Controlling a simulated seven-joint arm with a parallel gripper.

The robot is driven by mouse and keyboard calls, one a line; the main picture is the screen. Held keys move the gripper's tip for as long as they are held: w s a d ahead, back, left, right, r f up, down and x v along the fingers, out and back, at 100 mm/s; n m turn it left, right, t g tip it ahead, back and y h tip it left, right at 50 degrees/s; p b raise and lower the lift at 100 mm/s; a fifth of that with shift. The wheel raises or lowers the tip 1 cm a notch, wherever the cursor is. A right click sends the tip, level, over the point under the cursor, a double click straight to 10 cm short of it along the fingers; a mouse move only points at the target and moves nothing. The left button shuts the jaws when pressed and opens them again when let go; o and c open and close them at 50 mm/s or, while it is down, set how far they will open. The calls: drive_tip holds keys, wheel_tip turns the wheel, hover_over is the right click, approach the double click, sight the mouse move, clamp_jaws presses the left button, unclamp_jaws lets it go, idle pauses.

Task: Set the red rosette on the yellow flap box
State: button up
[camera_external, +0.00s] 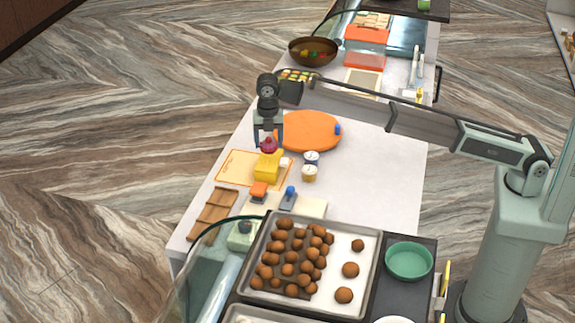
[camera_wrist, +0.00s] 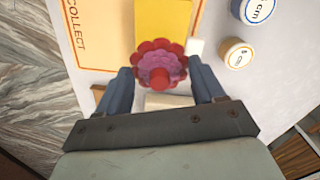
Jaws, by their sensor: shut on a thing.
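The red rosette (camera_wrist: 160,62) has a pink middle and scalloped petals. It sits between the two fingers of my gripper (camera_wrist: 162,88), which is shut on it. In the external view the red rosette (camera_external: 268,145) shows just below my gripper (camera_external: 268,138). The yellow flap box (camera_external: 268,168) stands right beneath the rosette on the counter, on or beside an orange-bordered sheet. In the wrist view the yellow box (camera_wrist: 163,20) shows just beyond the rosette, partly hidden by it. I cannot tell whether rosette and box touch.
The orange-bordered "COLLECT" sheet (camera_wrist: 88,30) lies left of the box. Two small round tubs (camera_external: 310,165) stand to its right, a round orange board (camera_external: 310,125) behind. An orange stamp-like block (camera_external: 258,190) and a blue one (camera_external: 289,195) are in front. The counter's right side is clear.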

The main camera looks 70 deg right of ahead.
sight(269, 146)
drive_tip(key=shift+f, duration=1.8)
drive_tip(key=shift+f, duration=0.15)
drive_tip(key=o, duration=1.1)
wheel_tip(269, 146, up, 12)
drive_tip(key=shift+r, duration=0.2)
